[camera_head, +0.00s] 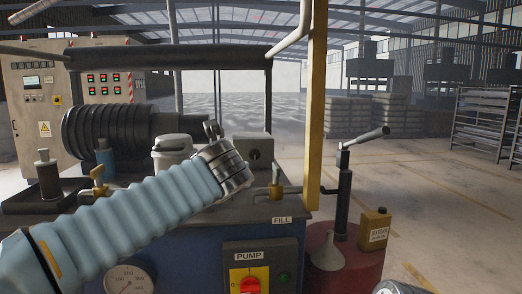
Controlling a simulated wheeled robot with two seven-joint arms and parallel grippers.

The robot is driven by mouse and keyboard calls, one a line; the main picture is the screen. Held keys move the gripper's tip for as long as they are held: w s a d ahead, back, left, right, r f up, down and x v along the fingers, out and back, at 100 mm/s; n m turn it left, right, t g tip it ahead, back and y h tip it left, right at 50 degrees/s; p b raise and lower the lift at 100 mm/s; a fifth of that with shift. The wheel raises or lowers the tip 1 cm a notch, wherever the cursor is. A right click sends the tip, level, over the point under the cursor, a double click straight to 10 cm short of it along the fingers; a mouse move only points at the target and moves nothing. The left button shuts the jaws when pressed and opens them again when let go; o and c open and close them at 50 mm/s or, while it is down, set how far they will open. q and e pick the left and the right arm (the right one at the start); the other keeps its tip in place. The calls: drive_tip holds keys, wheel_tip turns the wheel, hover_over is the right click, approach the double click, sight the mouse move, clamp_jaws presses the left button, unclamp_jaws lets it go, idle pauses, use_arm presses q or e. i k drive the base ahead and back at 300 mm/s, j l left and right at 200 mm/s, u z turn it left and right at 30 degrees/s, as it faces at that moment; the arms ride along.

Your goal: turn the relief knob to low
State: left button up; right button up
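No label reading "relief" can be made out. A grey block (254,147) with a small dark round fitting on its front stands at the back of the blue bench top; I cannot tell whether this is the relief knob. My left arm reaches in from the lower left in a pale blue sleeve. My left gripper (212,130) is small and dark beyond the metal wrist, just left of the grey block and apart from it in the picture. Its finger gap cannot be made out. Only a rounded metal part of my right arm shows at the bottom edge; its gripper is out of view.
A red-and-yellow PUMP switch (250,284) and a pressure gauge (129,279) are on the bench front. Brass valves (276,185) flank the arm. A yellow post (315,110), a red drum (350,265) with a lever, and a funnel stand right. Open floor lies farther right.

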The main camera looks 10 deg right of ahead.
sight(254, 154)
drive_tip(key=i+l, duration=0.25)
drive_tip(key=i, duration=0.15)
drive_tip(key=i+l, duration=0.3)
drive_tip(key=i, duration=0.15)
